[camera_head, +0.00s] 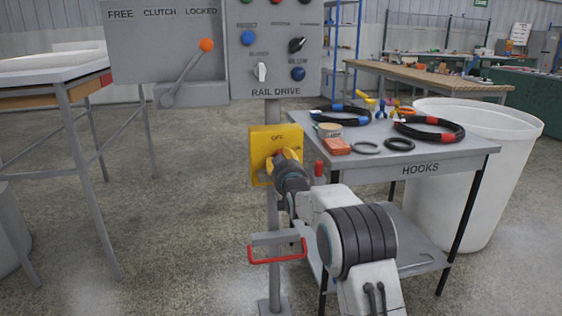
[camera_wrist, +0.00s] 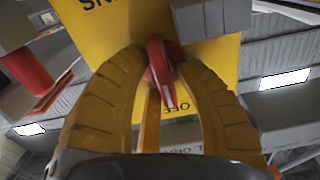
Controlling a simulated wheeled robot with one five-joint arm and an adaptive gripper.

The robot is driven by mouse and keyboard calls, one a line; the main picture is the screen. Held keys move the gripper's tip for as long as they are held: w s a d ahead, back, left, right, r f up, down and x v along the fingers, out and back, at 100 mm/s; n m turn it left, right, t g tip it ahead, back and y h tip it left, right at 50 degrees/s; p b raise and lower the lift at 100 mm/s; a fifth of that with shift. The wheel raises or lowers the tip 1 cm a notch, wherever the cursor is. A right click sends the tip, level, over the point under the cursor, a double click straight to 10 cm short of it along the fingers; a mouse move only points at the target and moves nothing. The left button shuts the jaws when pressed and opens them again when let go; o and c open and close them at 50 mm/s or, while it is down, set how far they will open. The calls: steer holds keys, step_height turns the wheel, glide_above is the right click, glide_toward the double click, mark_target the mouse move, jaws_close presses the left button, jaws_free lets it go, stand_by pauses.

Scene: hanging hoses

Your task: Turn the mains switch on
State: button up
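The mains switch is a red knob on a yellow plate (camera_head: 258,142) on a grey post. In the head view OFF is lettered at the plate's top, and lettering at its right edge is partly hidden. My gripper (camera_head: 283,158) is at the plate and covers most of the knob. In the wrist view the red knob (camera_wrist: 158,62) has a white pointer line running towards the OFF lettering. The yellow fingers of my gripper (camera_wrist: 163,68) lie on both sides of the knob and appear to touch it.
Above is a RAIL DRIVE panel (camera_head: 275,75) with a CLUTCH lever (camera_head: 188,72) to its left. A red handle (camera_head: 277,258) juts from the post below. A HOOKS table (camera_head: 440,158) with hoses and a white bin (camera_head: 490,130) stand right. Floor left of the post is open.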

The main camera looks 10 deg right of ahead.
jaws_close()
steer(key=shift+f+b, duration=0.1)
steer(key=shift+b, duration=0.2)
steer(key=shift+f+m+b, duration=0.15)
steer(key=shift+m+b, duration=0.35)
steer(key=shift+b, duration=0.45)
steer(key=m+b, duration=0.2)
steer(key=b, duration=0.1)
steer(key=m+b, duration=0.1)
steer(key=m, duration=0.1)
steer(key=shift+d+m, duration=0.1)
steer(key=shift+m, duration=2)
